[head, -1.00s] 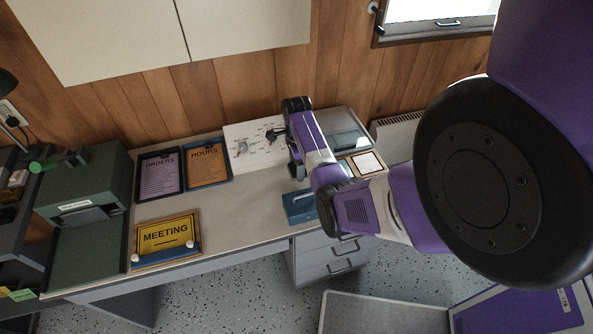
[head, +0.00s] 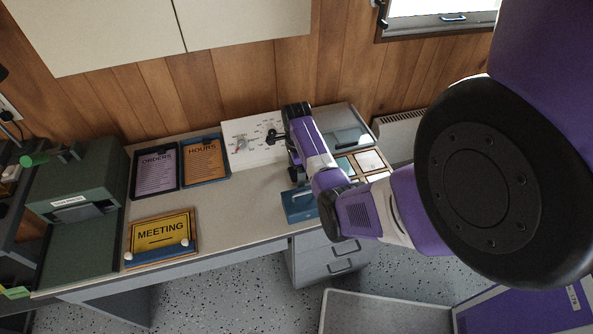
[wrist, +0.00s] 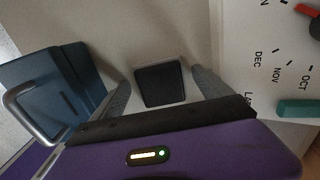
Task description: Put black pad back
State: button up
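The black pad (wrist: 160,85) shows in the wrist view as a dark rounded square with a pale border. It sits between the two grey fingertips of my gripper (wrist: 162,80), which close in on its sides; I read this as a hold. In the head view my own arm hides the pad, and my gripper (head: 292,172) is mostly hidden over the desk, by the white dial board (head: 240,142). That board also shows at the right of the wrist view, with month names.
A blue box with a handle (head: 299,206) is at the desk's front, close to my arm. Behind are a grey tray (head: 352,118) and pale square items (head: 368,161). ORDERS (head: 155,172), HOURS (head: 204,160) and MEETING (head: 160,234) boards lie to the left. Bare desk (head: 240,200) lies between.

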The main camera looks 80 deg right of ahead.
jog(key=shift+r, duration=0.1)
notch_tip(320, 180, up, 12)
dwell(0.5)
dwell(0.5)
